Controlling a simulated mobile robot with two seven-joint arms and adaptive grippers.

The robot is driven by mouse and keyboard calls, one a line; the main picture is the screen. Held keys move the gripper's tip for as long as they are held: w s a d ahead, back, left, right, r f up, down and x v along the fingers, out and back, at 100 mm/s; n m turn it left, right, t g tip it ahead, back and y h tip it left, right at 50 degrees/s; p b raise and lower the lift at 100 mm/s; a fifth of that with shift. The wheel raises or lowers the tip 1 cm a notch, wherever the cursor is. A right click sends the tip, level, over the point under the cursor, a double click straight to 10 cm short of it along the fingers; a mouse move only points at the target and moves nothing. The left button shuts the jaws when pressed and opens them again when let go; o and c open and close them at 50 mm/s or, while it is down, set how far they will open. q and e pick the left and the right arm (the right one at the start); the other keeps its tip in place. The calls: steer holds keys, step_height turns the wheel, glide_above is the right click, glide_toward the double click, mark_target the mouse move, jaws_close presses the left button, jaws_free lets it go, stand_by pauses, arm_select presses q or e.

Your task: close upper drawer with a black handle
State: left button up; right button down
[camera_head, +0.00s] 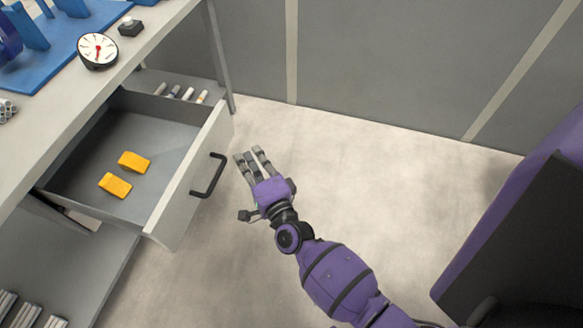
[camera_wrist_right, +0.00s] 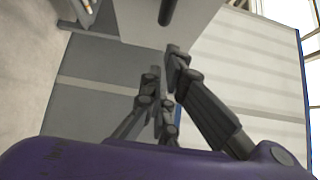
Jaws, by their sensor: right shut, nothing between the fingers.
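The upper drawer (camera_head: 186,182) is pulled out from under the workbench at the left of the head view. Its grey front carries a black handle (camera_head: 208,178). My right gripper (camera_head: 250,156) is just right of the drawer front, near the handle, with a small gap visible between them. Its fingers are shut and empty. In the right wrist view the gripper (camera_wrist_right: 166,68) points toward the drawer front (camera_wrist_right: 130,20), and a dark bar that looks like the handle (camera_wrist_right: 167,10) shows at the top edge. My left gripper is out of view.
Two yellow blocks (camera_head: 134,161) (camera_head: 115,185) lie inside the drawer. The workbench (camera_head: 75,88) holds a round gauge (camera_head: 97,50), a small black button box (camera_head: 130,27) and a blue tray (camera_head: 62,45). Open floor (camera_head: 400,170) lies right of the drawer.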

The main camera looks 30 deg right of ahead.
steer(key=w+a, duration=0.2)
steer(key=w, duration=0.3)
steer(key=shift+w+a, duration=0.35)
steer(key=shift+a, duration=0.05)
steer(key=shift+w+a, duration=0.1)
